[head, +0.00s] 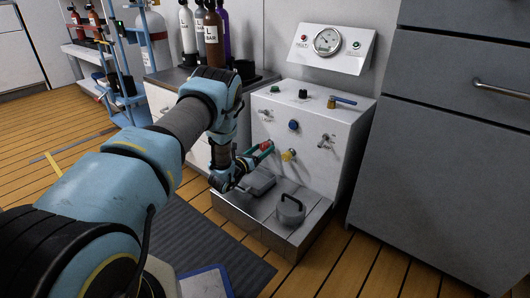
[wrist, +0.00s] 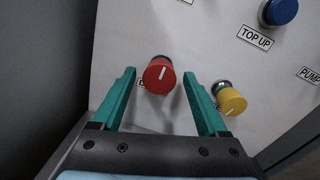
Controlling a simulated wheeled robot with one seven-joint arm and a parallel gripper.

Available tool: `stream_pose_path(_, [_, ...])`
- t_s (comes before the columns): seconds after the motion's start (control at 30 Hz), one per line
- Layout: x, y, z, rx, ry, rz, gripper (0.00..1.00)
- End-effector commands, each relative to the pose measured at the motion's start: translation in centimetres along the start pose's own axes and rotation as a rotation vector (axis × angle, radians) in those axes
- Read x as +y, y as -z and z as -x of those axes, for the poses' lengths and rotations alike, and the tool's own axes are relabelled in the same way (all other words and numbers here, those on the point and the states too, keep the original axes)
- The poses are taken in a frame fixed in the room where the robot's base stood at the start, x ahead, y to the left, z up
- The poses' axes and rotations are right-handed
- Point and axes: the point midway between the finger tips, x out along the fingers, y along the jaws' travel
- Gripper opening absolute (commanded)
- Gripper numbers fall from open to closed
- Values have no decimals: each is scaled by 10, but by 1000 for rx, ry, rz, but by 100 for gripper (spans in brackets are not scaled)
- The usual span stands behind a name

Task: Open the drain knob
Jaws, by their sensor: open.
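A red round knob (wrist: 159,75) with a white pointer line sits on the white panel in the wrist view. The label beside it is mostly hidden, so I cannot read whether it says drain. My gripper (wrist: 160,74) is open, its green fingers on either side of the red knob, with gaps between them and it. In the head view, my gripper (head: 260,152) is at the panel's lower front, around the red knob (head: 265,146). The pointer line is upright, tilted slightly right.
A yellow knob (wrist: 231,101) is close to the right finger. A blue knob (wrist: 279,11) labelled TOP UP is above right. A grey cabinet (head: 440,150) stands to the right.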

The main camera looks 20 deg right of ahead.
Motion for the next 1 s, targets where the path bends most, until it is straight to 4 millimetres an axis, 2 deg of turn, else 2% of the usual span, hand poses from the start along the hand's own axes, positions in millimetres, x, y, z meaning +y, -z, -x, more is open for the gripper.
stream_pose_path(0.2, [1, 1, -18, 1, -1, 0, 76])
stream_pose_path(0.5, [0, 0, -20, 1, -1, 1, 76])
stream_pose_path(1.0, [0, 0, -20, 1, 0, 1, 21])
